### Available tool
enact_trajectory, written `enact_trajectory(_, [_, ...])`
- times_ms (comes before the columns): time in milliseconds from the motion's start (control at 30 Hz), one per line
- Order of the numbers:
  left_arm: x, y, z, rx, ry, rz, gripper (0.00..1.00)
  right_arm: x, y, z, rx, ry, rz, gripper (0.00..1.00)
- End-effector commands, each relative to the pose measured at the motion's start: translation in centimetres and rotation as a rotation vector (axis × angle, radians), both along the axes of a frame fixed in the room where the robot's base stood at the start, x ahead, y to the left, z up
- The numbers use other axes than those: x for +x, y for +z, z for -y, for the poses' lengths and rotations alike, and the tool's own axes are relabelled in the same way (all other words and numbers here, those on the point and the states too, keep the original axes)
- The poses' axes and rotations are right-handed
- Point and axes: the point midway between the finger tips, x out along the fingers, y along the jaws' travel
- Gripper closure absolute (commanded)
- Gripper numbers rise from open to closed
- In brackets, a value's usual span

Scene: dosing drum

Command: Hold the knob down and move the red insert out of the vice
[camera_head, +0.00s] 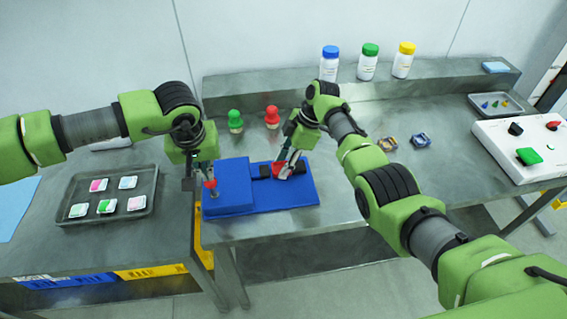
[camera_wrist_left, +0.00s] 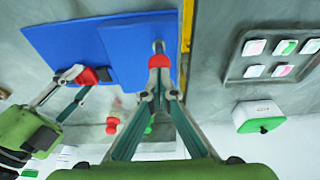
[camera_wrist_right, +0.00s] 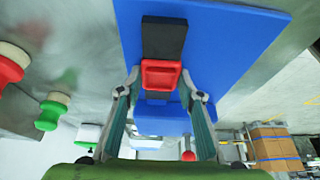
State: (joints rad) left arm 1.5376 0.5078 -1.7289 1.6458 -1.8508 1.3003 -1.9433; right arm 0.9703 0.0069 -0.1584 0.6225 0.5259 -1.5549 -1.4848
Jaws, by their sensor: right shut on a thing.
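The blue vice fixture (camera_head: 228,201) lies at the front edge of the bench, with a raised block on its left and black jaws (camera_wrist_right: 163,38) on its right. The red insert (camera_wrist_right: 160,72), a small open square frame, sits by the black jaw; it also shows in the head view (camera_head: 283,171). My right gripper (camera_head: 286,168) has its fingertips on both sides of the insert. The red knob (camera_wrist_left: 158,62) is on a metal stem at the raised block's left end. My left gripper (camera_wrist_left: 160,92) has its fingertips together against the knob; exact contact is hard to see.
Green (camera_head: 235,119) and red (camera_head: 271,116) knobbed pieces stand behind the fixture. A tray (camera_head: 146,207) of small labelled packs lies left. Capped bottles (camera_head: 368,66) stand on the back ledge.

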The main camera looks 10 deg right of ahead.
Motion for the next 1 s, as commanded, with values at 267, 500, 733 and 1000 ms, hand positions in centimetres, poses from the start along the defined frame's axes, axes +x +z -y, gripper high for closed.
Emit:
enact_trajectory(267, [-0.2, -2.3, -0.1, 0.003, 0.000, -0.007, 1.00, 0.1, 0.0, 0.0, 0.000, -0.001, 0.002, 0.87])
enact_trajectory(500, [-0.2, -3.2, -0.1, 0.003, -0.001, -0.007, 1.00, 0.1, 0.2, 0.0, 0.000, 0.000, 0.003, 0.90])
enact_trajectory(733, [-0.2, -3.2, -0.1, 0.003, -0.001, -0.007, 1.00, 0.2, 1.7, 0.0, 0.000, -0.001, 0.005, 0.90])
enact_trajectory(1000, [-0.2, -3.2, -0.1, 0.003, 0.000, -0.008, 1.00, 0.2, 3.9, 0.0, 0.000, -0.001, 0.005, 0.90])
